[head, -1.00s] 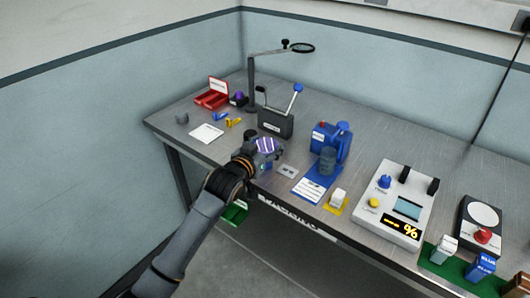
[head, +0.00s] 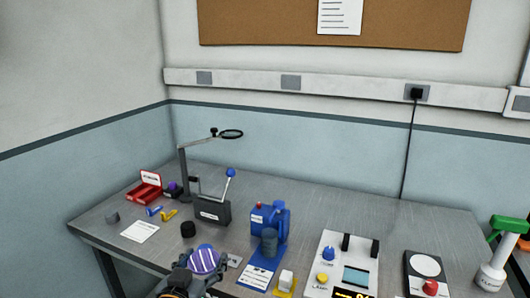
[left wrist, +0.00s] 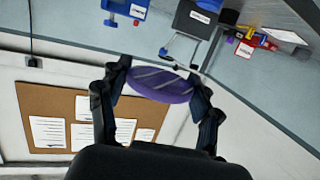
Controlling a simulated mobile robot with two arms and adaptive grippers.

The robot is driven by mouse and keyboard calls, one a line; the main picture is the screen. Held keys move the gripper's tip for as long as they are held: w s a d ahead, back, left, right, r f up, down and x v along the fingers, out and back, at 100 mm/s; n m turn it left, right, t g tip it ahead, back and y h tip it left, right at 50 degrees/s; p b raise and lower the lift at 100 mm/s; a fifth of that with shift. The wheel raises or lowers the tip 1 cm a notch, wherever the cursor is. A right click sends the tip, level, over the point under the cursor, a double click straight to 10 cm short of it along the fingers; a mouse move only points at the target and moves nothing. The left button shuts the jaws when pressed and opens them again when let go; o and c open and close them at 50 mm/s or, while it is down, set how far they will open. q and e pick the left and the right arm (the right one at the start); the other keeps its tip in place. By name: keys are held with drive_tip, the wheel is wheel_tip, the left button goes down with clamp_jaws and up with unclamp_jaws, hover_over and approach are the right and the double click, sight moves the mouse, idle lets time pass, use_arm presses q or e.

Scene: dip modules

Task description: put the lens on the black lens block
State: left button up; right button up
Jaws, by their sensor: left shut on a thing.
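A round purple lens with pale stripes (head: 205,261) is held in my left gripper (head: 204,266), low in the head view at the bench's front edge. In the left wrist view the lens (left wrist: 158,86) sits edge-on between the two dark fingers of the gripper (left wrist: 163,80), which are shut on it. A short black round block (head: 188,229), which looks like the lens block, stands on the bench just behind and left of the lens, apart from it. Its top looks bare. My right gripper is not in view.
A dark box with a blue-knobbed lever (head: 213,212) stands behind the block. A blue machine (head: 269,225) is to the right. A magnifier stand (head: 183,165), red box (head: 144,195) and white paper (head: 140,232) are at the back and left.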

sight(212, 251)
use_arm(q)
drive_tip(key=s+a+f+n+y, duration=0.15)
drive_tip(key=s+a+f, duration=0.25)
drive_tip(key=s, duration=0.5)
drive_tip(key=w+d+r, duration=0.1)
drive_tip(key=w+r, duration=0.1)
drive_tip(key=w, duration=0.2)
drive_tip(key=w+d+r+m+h, duration=0.1)
drive_tip(key=w+d+r, duration=0.1)
drive_tip(key=w, duration=0.2)
drive_tip(key=w+d+r+m+h, duration=0.1)
drive_tip(key=w+d+r, duration=0.1)
drive_tip(key=w, duration=0.1)
drive_tip(key=shift+w+d+r, duration=0.1)
drive_tip(key=shift+w, duration=0.3)
